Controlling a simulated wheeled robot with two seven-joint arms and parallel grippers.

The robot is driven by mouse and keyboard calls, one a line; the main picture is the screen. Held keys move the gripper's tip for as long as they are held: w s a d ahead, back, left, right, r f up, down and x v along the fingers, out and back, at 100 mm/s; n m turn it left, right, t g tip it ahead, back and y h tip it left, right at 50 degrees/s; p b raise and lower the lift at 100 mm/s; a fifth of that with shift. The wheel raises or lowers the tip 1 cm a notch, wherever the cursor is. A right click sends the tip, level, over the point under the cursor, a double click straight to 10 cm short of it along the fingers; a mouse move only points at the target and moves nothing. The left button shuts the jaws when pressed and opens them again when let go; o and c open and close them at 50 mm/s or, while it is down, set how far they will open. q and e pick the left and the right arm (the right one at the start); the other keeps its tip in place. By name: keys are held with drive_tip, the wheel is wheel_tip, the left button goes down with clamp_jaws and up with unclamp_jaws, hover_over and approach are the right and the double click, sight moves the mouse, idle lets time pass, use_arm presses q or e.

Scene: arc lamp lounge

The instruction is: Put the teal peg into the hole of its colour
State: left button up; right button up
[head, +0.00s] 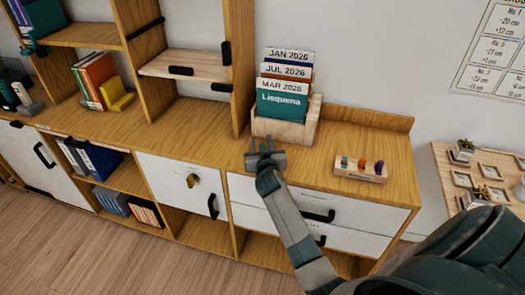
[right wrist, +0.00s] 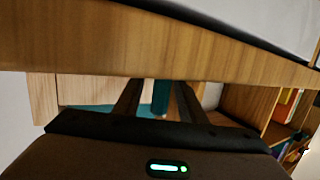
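A small wooden peg board (head: 358,177) lies on the cabinet top at the right. Short teal, orange-brown and purple pieces stand up from it; the teal peg (head: 344,161) appears to be the leftmost. The holes are too small to make out. My right gripper (head: 263,142) is at the cabinet's front edge, left of the board and below the file holder, its fingers spread. In the right wrist view, an upright teal strip (right wrist: 161,98) shows between the fingers, with gaps on both sides. I cannot tell what this strip is. My left gripper is not in view.
A wooden file holder (head: 284,130) with labelled folders stands behind my right gripper. Shelves with books (head: 96,80) rise at the left. The cabinet top (head: 325,150) between the holder and the peg board is clear. A side table (head: 450,180) with small plants stands at the right.

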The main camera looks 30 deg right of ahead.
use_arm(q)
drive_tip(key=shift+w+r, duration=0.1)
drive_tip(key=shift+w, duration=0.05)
use_arm(e)
drive_tip(key=shift+c, duration=0.2)
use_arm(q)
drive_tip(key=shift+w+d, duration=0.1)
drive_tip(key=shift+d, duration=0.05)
use_arm(e)
clamp_jaws()
drive_tip(key=shift+r, duration=0.55)
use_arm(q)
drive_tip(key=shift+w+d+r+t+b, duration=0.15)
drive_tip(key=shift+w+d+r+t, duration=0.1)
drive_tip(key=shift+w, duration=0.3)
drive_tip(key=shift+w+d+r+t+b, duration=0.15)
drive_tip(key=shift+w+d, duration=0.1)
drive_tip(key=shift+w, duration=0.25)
use_arm(e)
wheel_tip(320, 180, up, 9)
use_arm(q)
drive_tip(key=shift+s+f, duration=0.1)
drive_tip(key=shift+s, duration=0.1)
